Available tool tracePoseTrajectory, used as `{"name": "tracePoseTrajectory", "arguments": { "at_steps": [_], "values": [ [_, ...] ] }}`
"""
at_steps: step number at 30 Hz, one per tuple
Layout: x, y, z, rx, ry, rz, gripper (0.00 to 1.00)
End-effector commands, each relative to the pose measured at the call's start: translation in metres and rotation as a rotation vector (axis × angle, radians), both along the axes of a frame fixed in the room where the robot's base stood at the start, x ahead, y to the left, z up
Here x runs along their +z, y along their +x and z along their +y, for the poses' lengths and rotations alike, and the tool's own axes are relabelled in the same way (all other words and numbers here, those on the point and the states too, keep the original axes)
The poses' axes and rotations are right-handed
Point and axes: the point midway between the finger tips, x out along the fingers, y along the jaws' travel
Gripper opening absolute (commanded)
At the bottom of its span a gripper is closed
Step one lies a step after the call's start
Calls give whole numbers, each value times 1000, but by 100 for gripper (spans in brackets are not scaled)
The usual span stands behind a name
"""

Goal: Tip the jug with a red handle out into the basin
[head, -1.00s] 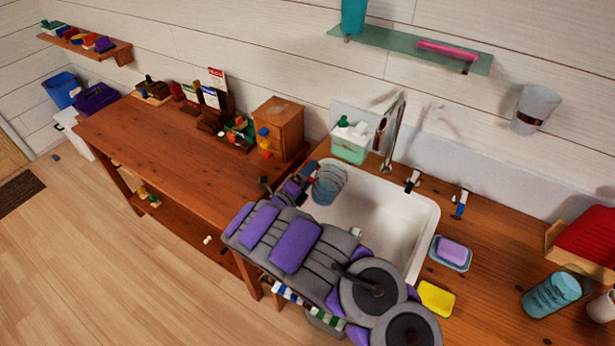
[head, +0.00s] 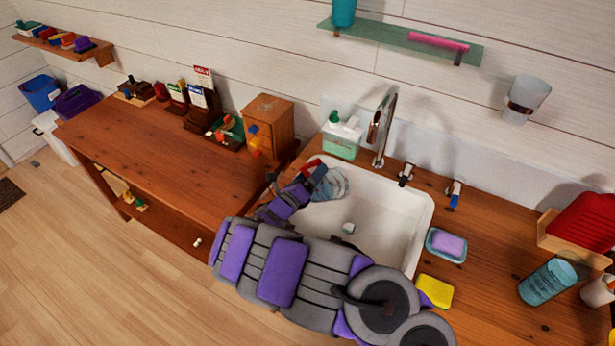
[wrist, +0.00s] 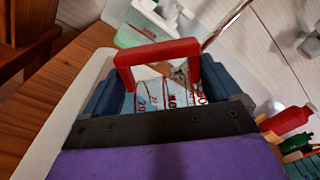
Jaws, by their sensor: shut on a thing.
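The jug (head: 331,186) is a clear, grey-blue measuring jug, tilted over the left part of the white basin (head: 392,233). My gripper (head: 309,180) is at its left side, shut on its red handle (head: 318,171). In the wrist view the red handle (wrist: 157,52) spans between my two dark fingers, and the jug's wall (wrist: 165,90) shows red scale marks behind it. My gripper also shows in the wrist view (wrist: 162,88). I cannot see whether anything is left in the jug.
The faucet (head: 382,130) rises behind the basin, beside a green soap bottle box (head: 341,138). A soap dish (head: 446,245) and yellow sponge (head: 435,291) lie right of the basin. A wooden cabinet (head: 270,125) stands to the left. The left table top is mostly clear.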

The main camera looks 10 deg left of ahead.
Motion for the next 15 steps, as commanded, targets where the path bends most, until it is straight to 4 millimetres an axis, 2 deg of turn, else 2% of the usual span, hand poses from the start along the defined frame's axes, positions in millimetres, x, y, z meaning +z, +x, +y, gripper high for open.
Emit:
{"name": "tracePoseTrajectory", "arguments": {
  "at_steps": [4,15],
  "values": [
    [12,-1,-10,-4,57,-32,9],
    [31,-6,-14,0,204,-106,9]
  ]
}}
